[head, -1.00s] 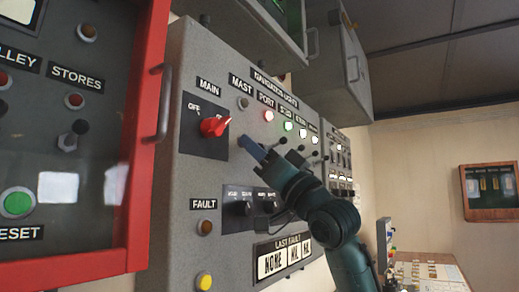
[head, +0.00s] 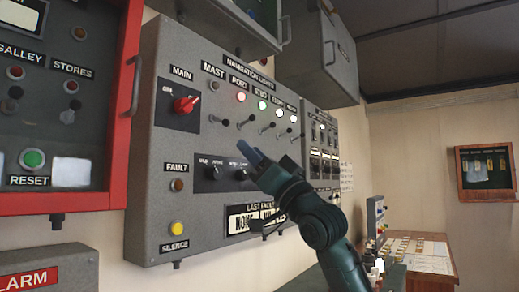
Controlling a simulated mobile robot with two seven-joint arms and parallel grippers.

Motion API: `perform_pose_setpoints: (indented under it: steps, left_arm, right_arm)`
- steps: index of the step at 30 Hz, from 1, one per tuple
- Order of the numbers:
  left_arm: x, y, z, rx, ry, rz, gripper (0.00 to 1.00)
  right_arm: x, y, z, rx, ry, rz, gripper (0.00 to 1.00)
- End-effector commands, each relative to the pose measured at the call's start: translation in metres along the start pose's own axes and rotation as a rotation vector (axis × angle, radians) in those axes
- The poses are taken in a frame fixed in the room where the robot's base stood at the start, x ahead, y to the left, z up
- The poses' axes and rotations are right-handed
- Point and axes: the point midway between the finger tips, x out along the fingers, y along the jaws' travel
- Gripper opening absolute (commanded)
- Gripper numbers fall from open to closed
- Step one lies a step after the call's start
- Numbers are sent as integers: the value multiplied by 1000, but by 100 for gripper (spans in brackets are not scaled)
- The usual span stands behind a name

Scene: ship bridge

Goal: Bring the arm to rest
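My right gripper (head: 258,158) is in front of the grey navigation lights panel (head: 150,215), below the row of toggle switches (head: 268,129). Its blue fingers point up and left toward the panel. Seen from this angle, I cannot tell whether they are open or shut, or whether they touch the panel. My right arm (head: 325,225) comes up from the lower right and hides part of the panel's lower right side. The red main knob (head: 186,104) is left of the gripper and apart from it. My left gripper is not in view.
A red-framed cabinet (head: 121,125) stands at the left, with an alarm box (head: 48,272) below it. Grey boxes (head: 318,55) hang above the panel. A console (head: 425,252) is at the lower right. Room is open right of the arm.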

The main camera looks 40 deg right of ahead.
Motion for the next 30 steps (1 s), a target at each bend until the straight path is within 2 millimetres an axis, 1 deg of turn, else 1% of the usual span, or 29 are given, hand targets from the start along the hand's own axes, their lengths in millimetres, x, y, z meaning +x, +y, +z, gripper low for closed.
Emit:
perform_pose_setpoints:
  steps: [1, 6, 13, 23, 26, 29, 30]
  left_arm:
    - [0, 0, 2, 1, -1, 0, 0]
    - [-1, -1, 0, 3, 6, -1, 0]
    - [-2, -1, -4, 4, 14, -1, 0]
    - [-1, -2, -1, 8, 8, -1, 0]
    - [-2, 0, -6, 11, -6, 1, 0]
    - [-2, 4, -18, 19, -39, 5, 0]
    - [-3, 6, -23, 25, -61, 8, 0]
  right_arm:
    - [-1, 1, 3, 1, -1, 0, 36]
    - [-1, 2, 6, 1, -1, 0, 36]
    - [-1, 2, 6, 1, 0, 0, 36]
    - [0, 2, 6, 1, 0, 0, 36]
    - [7, -1, -3, 1, 0, 0, 36]
    - [24, -6, -23, 1, 1, -1, 36]
    - [34, -8, -34, 1, 1, -1, 36]
